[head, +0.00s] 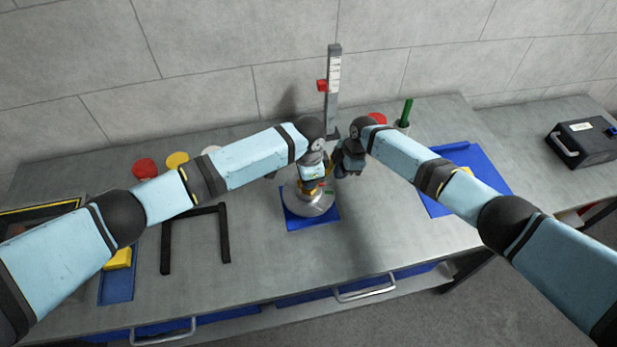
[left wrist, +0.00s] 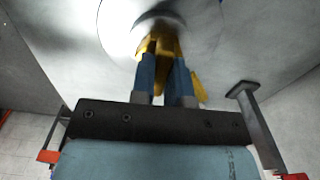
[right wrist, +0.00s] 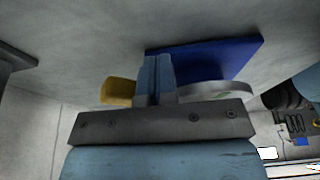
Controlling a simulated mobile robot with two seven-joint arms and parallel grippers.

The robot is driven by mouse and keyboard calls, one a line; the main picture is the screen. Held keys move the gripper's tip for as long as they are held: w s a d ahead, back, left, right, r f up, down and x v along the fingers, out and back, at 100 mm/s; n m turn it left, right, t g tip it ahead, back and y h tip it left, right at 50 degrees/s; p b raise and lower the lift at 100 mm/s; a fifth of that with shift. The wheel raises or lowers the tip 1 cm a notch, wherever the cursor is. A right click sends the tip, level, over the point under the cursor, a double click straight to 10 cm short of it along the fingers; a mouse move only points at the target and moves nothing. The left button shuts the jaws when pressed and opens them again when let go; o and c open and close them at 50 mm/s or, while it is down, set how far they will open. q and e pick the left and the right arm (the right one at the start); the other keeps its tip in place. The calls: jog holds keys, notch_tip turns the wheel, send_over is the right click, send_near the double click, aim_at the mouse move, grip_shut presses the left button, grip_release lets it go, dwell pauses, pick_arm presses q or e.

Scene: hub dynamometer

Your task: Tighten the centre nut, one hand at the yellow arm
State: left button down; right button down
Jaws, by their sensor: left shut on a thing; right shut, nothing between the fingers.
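The hub unit's silver round base (head: 312,204) stands on a blue mat (head: 322,222) at mid-table. My left gripper (head: 311,184) is over it, shut on the yellow arm, whose yellow part (left wrist: 162,42) shows between and around the fingers in the left wrist view. The silver disc (left wrist: 118,25) is just beyond those fingers. My right gripper (head: 340,172) is shut and empty beside the hub's upper right. In the right wrist view its fingers (right wrist: 156,72) lie between a yellow piece (right wrist: 118,92) and the grey disc (right wrist: 215,92). I cannot make out the centre nut; the grippers cover the hub's top.
A grey scaled post (head: 333,95) with a red slider (head: 322,86) stands behind the hub. A black bracket (head: 166,245) lies left, a blue tray (head: 438,207) right. Red (head: 145,168) and yellow (head: 177,160) round pieces sit back left. The front middle table is clear.

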aim_at(332, 167)
jog(key=shift+w+a, duration=0.4)
jog(key=shift+a, duration=0.25)
jog(key=shift+w+a, duration=0.35)
jog(key=shift+a, duration=0.25)
pick_arm(q)
jog(key=c, duration=0.6)
grip_release()
jog(key=shift+r, duration=0.1)
jog(key=shift+r, duration=3.65)
jog(key=shift+r, duration=0.1)
pick_arm(e)
jog(key=shift+r, duration=0.1)
